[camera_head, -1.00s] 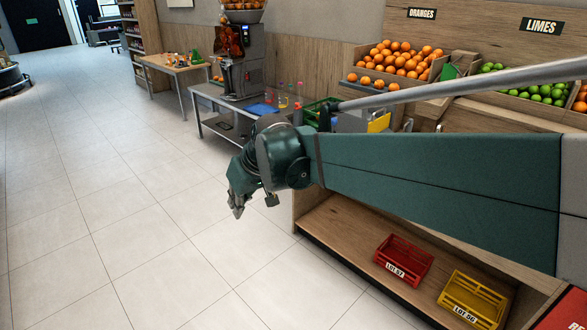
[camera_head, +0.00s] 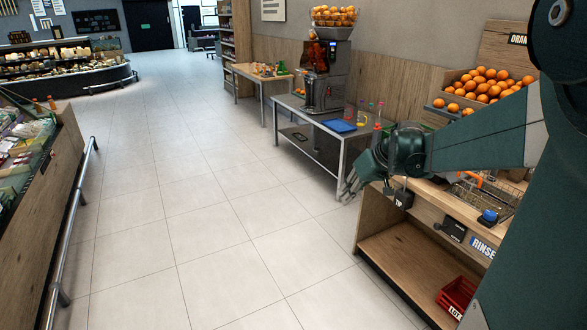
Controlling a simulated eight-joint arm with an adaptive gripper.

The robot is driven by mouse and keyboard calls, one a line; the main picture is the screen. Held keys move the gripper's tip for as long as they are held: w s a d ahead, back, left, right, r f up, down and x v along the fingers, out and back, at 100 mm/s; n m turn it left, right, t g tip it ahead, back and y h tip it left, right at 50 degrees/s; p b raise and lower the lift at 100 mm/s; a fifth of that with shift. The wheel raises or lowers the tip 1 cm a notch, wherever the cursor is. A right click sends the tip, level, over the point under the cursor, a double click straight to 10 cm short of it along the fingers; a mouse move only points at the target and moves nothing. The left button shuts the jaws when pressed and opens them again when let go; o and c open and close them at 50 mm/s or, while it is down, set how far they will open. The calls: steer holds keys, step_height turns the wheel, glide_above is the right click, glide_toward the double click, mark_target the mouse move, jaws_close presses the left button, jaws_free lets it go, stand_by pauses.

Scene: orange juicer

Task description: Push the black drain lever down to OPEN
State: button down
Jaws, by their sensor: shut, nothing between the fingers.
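My gripper (camera_head: 348,186) is at the end of my green arm, right of the picture's centre, with its fingers pointing down and to the left. It is shut and empty, over the aisle side of the wooden counter's left end. A small black part (camera_head: 454,229) sits on the counter's front edge, left of the RINSE sign (camera_head: 483,248). It may be the drain lever, but it is too small to tell its position. It is apart from my gripper, to the right and lower in the picture. My arm hides part of the counter top.
A blue knob (camera_head: 489,216) and a wire basket (camera_head: 490,197) are on the counter. The juicer (camera_head: 325,75) stands on a metal table behind. A red crate (camera_head: 457,298) lies on the lower shelf. The floor left is free.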

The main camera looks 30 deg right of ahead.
mark_target(440, 227)
steer(key=s+d+f+t, duration=0.1)
steer(key=s+d+f, duration=0.15)
steer(key=d, duration=0.75)
steer(key=s+d+f, duration=0.1)
steer(key=d+f, duration=0.2)
steer(key=d, duration=0.6)
steer(key=s+d+f+t, duration=0.1)
steer(key=d+f, duration=0.1)
steer(key=d, duration=0.8)
steer(key=s+d+f+t, duration=0.1)
steer(key=s+d+f, duration=0.3)
steer(key=s+d, duration=0.2)
steer(key=s+d+f+t, duration=0.1)
steer(key=s+d+f, duration=0.2)
steer(key=s+d, duration=0.3)
steer(key=s+d+f+t+p, duration=0.1)
steer(key=s+d+f, duration=0.3)
steer(key=s+d, duration=0.3)
steer(key=shift+d+f, duration=0.2)
steer(key=shift+d, duration=0.6)
steer(key=shift+d+f, duration=0.15)
steer(key=shift+d, duration=0.6)
steer(key=shift+w+f, duration=0.1)
steer(key=shift+w, duration=0.05)
steer(key=b+x, duration=0.1)
steer(key=x, duration=0.6)
steer(key=b+x, duration=0.2)
steer(key=x, duration=0.4)
steer(key=shift+w+a+f, duration=0.2)
steer(key=shift+w+a, duration=0.1)
